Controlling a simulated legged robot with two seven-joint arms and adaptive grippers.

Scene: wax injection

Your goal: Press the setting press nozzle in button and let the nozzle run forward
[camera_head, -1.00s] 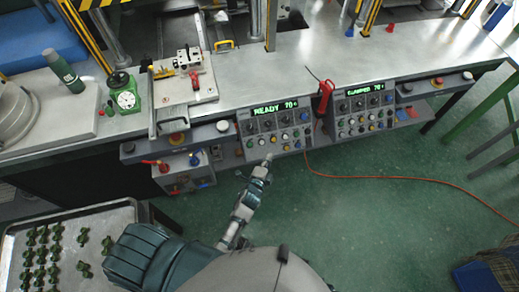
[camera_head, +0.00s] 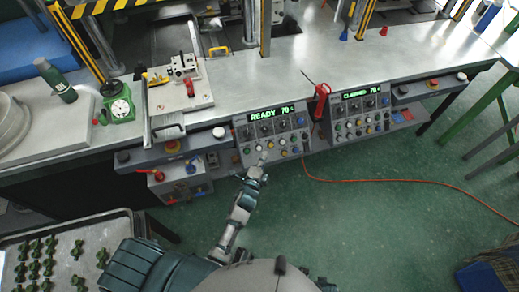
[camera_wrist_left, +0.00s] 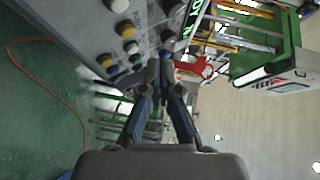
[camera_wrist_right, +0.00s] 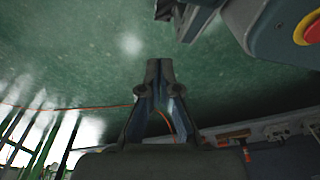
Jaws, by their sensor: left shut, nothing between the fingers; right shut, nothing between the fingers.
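In the left wrist view the shut fingertips (camera_wrist_left: 166,56) are beside the panel face, close to white, yellow and blue buttons (camera_wrist_left: 131,47). The button labels are too small to read. My right gripper (camera_wrist_right: 160,68) is shut and empty over green floor, and is not made out in the head view.
A metal fixture (camera_head: 181,82) sits on the bench. A tray of green parts (camera_head: 108,226) is at lower left. An orange hose (camera_head: 400,181) crosses the floor.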

